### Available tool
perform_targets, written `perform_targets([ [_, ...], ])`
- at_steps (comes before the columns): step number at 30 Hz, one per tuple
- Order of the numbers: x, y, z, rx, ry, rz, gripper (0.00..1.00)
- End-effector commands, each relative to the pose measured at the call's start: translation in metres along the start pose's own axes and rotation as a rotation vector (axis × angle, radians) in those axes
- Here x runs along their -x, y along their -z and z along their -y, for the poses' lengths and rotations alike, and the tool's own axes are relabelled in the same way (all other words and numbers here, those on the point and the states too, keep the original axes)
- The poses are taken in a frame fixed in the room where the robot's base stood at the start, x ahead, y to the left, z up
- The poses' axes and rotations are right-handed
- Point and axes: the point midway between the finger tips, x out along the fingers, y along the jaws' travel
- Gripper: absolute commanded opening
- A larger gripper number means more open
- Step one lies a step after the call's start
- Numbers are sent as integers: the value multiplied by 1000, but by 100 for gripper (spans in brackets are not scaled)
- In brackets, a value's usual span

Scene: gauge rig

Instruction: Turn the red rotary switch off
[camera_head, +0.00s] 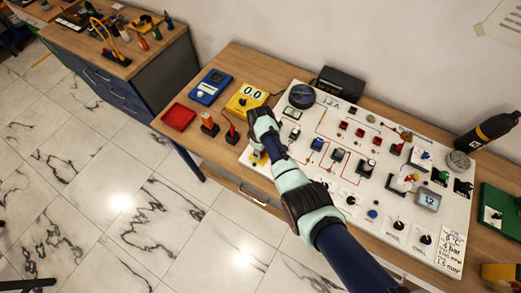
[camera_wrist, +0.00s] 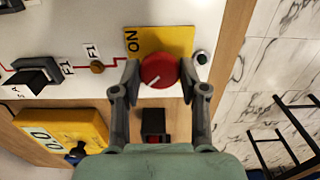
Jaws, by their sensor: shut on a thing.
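The red rotary switch (camera_wrist: 159,70) sits on a yellow plate (camera_wrist: 174,39) at the edge of the white panel in the wrist view. The word ON is printed at the plate's left end. A short white mark on the knob slants from its middle toward the lower left. My gripper (camera_wrist: 160,76) is shut on the knob, one finger on its left side and one on its right. In the head view my gripper (camera_head: 262,128) is at the panel's left end and hides the red knob; a bit of yellow shows beneath it.
The white panel (camera_head: 345,225) carries several switches, knobs and gauges. A yellow meter (camera_head: 246,100), a blue meter (camera_head: 210,87) and a red tray (camera_head: 178,117) lie left of it.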

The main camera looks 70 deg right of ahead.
Motion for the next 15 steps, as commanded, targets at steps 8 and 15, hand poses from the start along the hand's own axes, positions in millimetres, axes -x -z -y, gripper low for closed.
perform_targets([
  [8, 0, 0, 0, 0, 0, 0, 68],
  [15, 2, 0, 0, 0, -1, -1, 68],
])
